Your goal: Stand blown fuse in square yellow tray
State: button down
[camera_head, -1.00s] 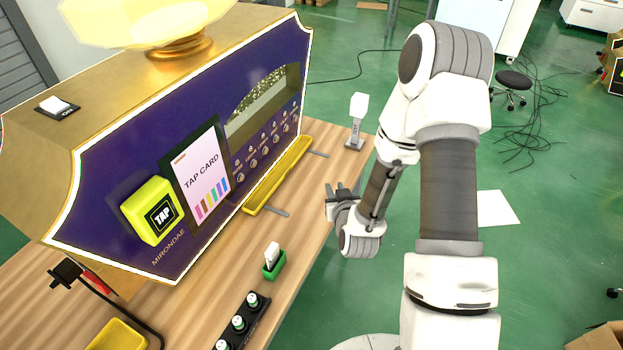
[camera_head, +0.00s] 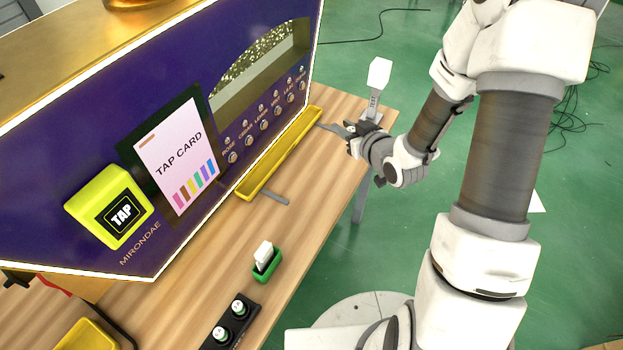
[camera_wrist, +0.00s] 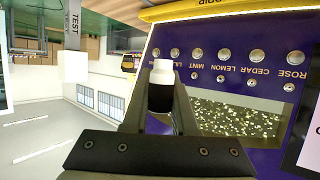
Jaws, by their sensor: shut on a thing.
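My gripper (camera_head: 358,142) is over the right end of the table, beside the front of the vending machine. In the wrist view its fingers are shut on a small upright cylinder (camera_wrist: 161,84) with a white end and a black body. I see no mark telling whether this is the blown fuse. The square yellow tray (camera_head: 84,338) is at the bottom left of the head view, cut off by the frame edge and far from my gripper. The part of it in view looks empty.
The purple vending machine (camera_head: 60,150) has a long yellow trough (camera_head: 262,172) along its front. A test stand with a white block (camera_head: 379,72) is close behind my gripper.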

jog(key=s+f+n+g+y+b, duration=0.3)
jog(key=s+f+n+y+b, duration=0.15)
jog(key=s+b, duration=0.25)
jog(key=b, duration=0.5)
send_over(307, 179)
jog(key=shift+n+g+y, duration=0.3)
jog(key=shift+n+y, duration=0.05)
notch_tip(307, 179, down, 7)
jog(key=shift+r, duration=0.15)
jog(key=shift+f+b, duration=0.65)
jog(key=shift+f, duration=1.35)
jog(key=shift+f, duration=0.2)
jog(key=c, duration=0.7)
grip_release()
jog(key=shift+r, duration=0.15)
